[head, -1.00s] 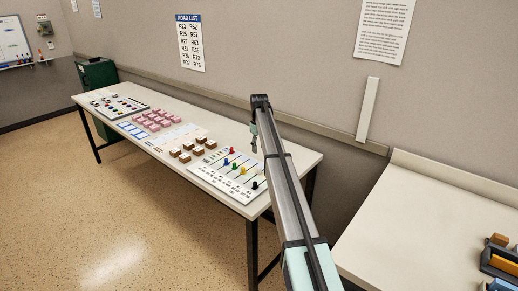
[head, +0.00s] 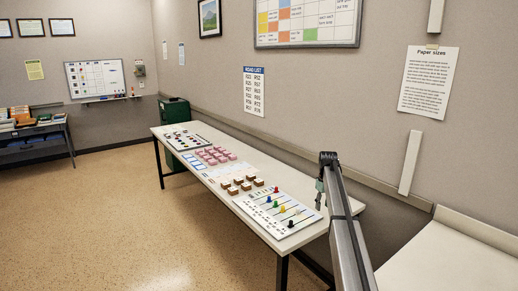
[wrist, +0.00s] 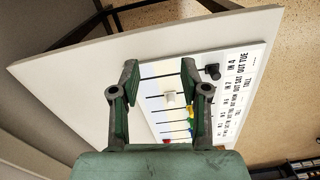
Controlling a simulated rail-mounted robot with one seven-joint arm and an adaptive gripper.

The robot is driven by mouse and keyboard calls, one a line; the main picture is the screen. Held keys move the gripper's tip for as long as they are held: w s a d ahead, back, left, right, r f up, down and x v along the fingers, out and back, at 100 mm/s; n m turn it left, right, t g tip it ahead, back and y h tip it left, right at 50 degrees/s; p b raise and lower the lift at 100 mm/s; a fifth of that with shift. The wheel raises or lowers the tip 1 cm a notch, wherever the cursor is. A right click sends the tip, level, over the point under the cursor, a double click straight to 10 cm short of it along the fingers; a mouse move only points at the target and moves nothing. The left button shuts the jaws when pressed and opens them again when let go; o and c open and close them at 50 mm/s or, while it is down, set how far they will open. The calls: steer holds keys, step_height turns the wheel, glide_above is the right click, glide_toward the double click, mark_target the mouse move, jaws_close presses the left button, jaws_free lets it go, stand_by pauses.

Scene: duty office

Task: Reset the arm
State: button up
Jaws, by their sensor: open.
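My arm reaches in from the lower right of the head view, with my gripper (head: 319,190) hanging over the right end of the long white table (head: 340,212). In the wrist view my gripper (wrist: 160,78) is open, its two green fingers apart and nothing held. Below it lies a white slider board (head: 262,217) with coloured knobs. A white knob (wrist: 169,97) shows between the fingers in the wrist view, beyond them. A black knob (wrist: 212,71) shows to the right of the fingers, and a red knob (wrist: 166,141) is partly hidden by my gripper.
Brown blocks (head: 246,186), pink blocks (head: 217,156) and another board with knobs (head: 190,137) stand farther along the table. A green cabinet (head: 173,112) is behind its far end. The wall is close behind. Another white surface (head: 440,262) is at right.

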steer(key=s+a+f+m+g, duration=0.1)
steer(key=s+a+f, duration=0.2)
steer(key=s+f, duration=0.9)
steer(key=s+a+f+m+g, duration=0.1)
steer(key=s+a+f, duration=0.2)
steer(key=s+f, duration=0.85)
steer(key=s+a+f+g, duration=0.1)
steer(key=s+a+f, duration=0.1)
steer(key=s+f, duration=1)
steer(key=s+a+f+m+g, duration=0.1)
steer(key=s+f, duration=0.4)
steer(key=s, duration=0.5)
steer(key=s+a+f+m+g, duration=0.1)
steer(key=s+a+f, duration=0.1)
steer(key=s+f, duration=0.5)
steer(key=s+a+r+m+g, duration=0.1)
steer(key=s+r, duration=0.1)
steer(key=s, duration=2.6)
steer(key=shift+a+g, duration=0.3)
